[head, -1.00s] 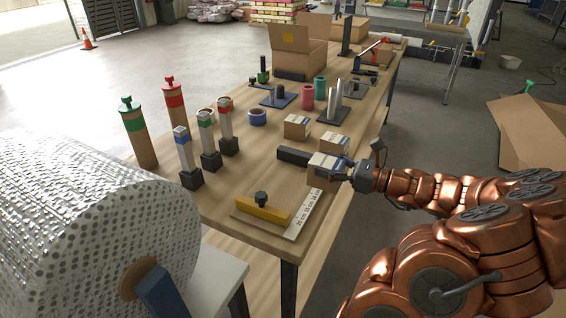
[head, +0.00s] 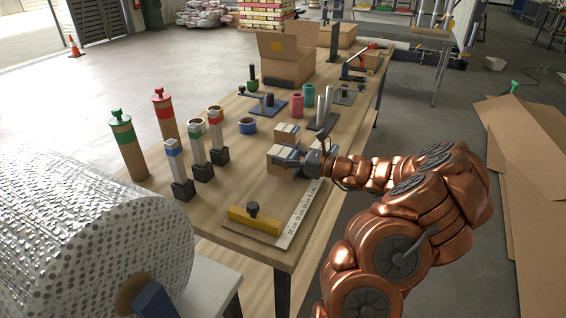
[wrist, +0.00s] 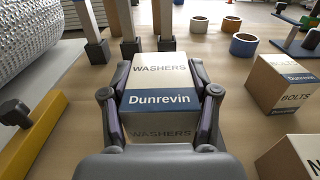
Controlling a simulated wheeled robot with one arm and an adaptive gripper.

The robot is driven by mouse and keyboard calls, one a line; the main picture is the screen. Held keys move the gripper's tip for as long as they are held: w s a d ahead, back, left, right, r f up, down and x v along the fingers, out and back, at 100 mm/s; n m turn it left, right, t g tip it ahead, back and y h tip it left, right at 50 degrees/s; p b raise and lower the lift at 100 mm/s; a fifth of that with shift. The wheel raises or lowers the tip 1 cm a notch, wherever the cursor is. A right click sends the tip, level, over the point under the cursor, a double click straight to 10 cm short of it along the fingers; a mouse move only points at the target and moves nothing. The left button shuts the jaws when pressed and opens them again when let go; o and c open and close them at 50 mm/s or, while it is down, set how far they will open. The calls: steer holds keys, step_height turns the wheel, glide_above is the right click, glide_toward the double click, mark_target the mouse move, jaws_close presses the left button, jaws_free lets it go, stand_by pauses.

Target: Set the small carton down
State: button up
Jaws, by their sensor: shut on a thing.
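The small carton (wrist: 160,98) is a white and brown box with a blue Dunrevin band and the word WASHERS. It sits between the two fingers of my gripper (wrist: 161,108), which touch its left and right sides. In the head view the carton (head: 281,160) is over the near part of the wooden table, with my gripper (head: 303,163) on its right. It looks level and low; I cannot tell whether its bottom touches the table.
A BOLTS carton (wrist: 285,84) stands to the right, and another carton (wrist: 291,157) is nearer. Three posts on dark bases (head: 202,171) stand left. A yellow bar (head: 254,219) and a ruler strip (head: 297,218) lie in front. Bare wood shows between.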

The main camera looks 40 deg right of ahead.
steer(key=shift+w, duration=0.2)
steer(key=shift+f+p, duration=0.35)
steer(key=shift+f, duration=1.4)
steer(key=shift+f, duration=0.1)
steer(key=o, duration=1.4)
steer(key=shift+o, duration=0.2)
